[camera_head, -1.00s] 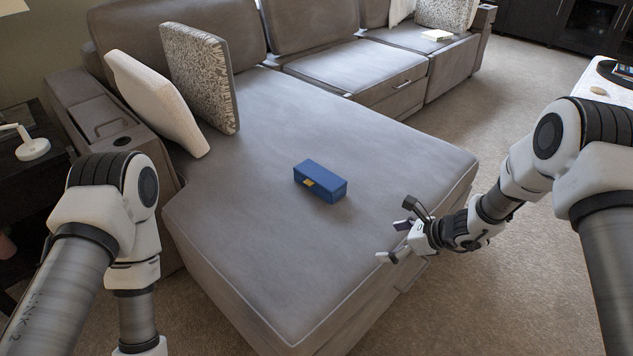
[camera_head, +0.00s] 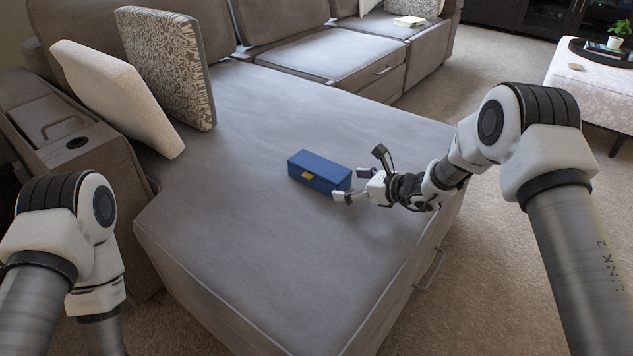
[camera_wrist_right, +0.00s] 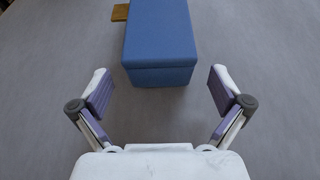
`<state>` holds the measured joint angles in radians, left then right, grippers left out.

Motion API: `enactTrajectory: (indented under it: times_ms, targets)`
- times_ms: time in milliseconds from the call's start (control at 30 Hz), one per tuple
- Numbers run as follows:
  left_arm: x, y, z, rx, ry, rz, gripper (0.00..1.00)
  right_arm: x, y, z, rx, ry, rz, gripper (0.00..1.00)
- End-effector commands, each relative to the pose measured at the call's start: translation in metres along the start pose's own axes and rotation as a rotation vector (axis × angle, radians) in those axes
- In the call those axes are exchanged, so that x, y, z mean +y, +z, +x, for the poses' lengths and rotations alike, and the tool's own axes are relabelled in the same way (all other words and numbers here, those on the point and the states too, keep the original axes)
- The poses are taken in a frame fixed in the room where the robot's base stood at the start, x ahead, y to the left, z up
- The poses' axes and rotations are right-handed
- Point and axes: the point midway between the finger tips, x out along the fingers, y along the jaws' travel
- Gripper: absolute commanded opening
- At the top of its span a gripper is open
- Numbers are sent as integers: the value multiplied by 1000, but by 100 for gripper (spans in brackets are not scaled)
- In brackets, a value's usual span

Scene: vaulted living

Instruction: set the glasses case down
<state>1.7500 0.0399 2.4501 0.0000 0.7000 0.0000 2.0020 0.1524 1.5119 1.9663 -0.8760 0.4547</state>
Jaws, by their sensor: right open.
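The blue glasses case (camera_head: 318,170) with a yellow clasp lies on the grey sofa's chaise seat (camera_head: 240,200). My right gripper (camera_head: 346,184) is open at the case's right end, low over the seat. In the right wrist view the case (camera_wrist_right: 160,45) lies just ahead of the open fingers (camera_wrist_right: 160,90), its near end roughly centred between them. The fingers are apart from it and nothing is between them. My left arm shows at the lower left, but its gripper is out of view.
A white cushion (camera_head: 118,98) and a patterned cushion (camera_head: 168,65) lean at the left of the chaise. A console with a cup holder (camera_head: 70,135) stands beside them. A white ottoman (camera_head: 590,88) is at the far right. The seat around the case is clear.

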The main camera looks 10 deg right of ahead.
Motion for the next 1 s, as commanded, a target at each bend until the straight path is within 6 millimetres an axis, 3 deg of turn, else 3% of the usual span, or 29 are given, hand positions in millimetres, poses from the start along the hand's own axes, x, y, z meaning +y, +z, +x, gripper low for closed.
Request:
enactTrajectory:
  times_ms: [200, 300, 533, 567, 733, 1000]
  targets:
    - [0, 0, 26, 0, 0, 0, 98, 1, 1, 39, 0, 2, -4, 100]
    - [0, 0, 29, 0, 0, 0, 98, 0, 4, 51, 0, 1, -3, 100]
    - [0, 0, 27, 0, 0, 0, 98, 0, 7, 53, 0, 1, 0, 100]
    - [0, 0, 27, 0, 0, 0, 98, 0, 6, 53, 0, 1, 0, 93]
    - [0, 0, 27, 0, 0, 0, 98, 0, 6, 53, 0, 1, -1, 34]
    - [0, 0, 27, 0, 0, 0, 98, 0, 7, 52, 0, 1, -1, 32]
